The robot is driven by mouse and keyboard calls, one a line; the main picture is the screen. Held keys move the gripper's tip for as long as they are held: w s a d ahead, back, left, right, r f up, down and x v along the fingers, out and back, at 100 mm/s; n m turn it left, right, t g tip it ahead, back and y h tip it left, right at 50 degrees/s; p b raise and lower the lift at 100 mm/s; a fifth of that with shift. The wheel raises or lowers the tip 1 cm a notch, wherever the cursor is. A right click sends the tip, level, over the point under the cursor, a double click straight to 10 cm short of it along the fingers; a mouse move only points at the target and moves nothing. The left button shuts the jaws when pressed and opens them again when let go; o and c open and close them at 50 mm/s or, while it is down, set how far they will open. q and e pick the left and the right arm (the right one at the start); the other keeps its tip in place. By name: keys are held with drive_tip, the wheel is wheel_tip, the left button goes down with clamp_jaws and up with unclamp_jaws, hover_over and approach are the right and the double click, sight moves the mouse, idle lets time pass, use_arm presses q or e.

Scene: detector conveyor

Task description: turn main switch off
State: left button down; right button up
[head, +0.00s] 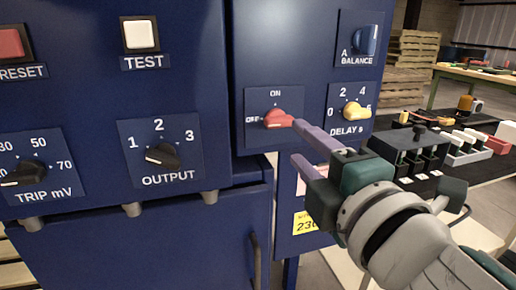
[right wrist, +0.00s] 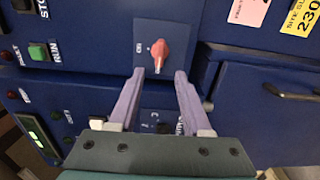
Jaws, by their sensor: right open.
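The main switch is a red knob (head: 278,119) on a blue plate marked ON at the top and OFF at the left. Its handle lies roughly sideways, with one end by the OFF mark. The knob also shows in the right wrist view (right wrist: 159,54), ahead of the fingertips. My right gripper (head: 297,142) is open, its lavender fingers just right of and below the knob. In the right wrist view the open fingers (right wrist: 159,74) are spread with the knob's line between them. Contact cannot be told. My left gripper is not in view.
The delay knob (head: 355,112) sits close right of the switch, with the balance knob (head: 366,40) above it. The output knob (head: 163,156) is on the left cabinet. A dark table (head: 488,174) with switch boxes stands at the right. A cabinet handle (right wrist: 292,93) sticks out below the panel.

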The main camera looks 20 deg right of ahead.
drive_tip(key=shift+s, duration=1.2)
drive_tip(key=shift+d, duration=0.1)
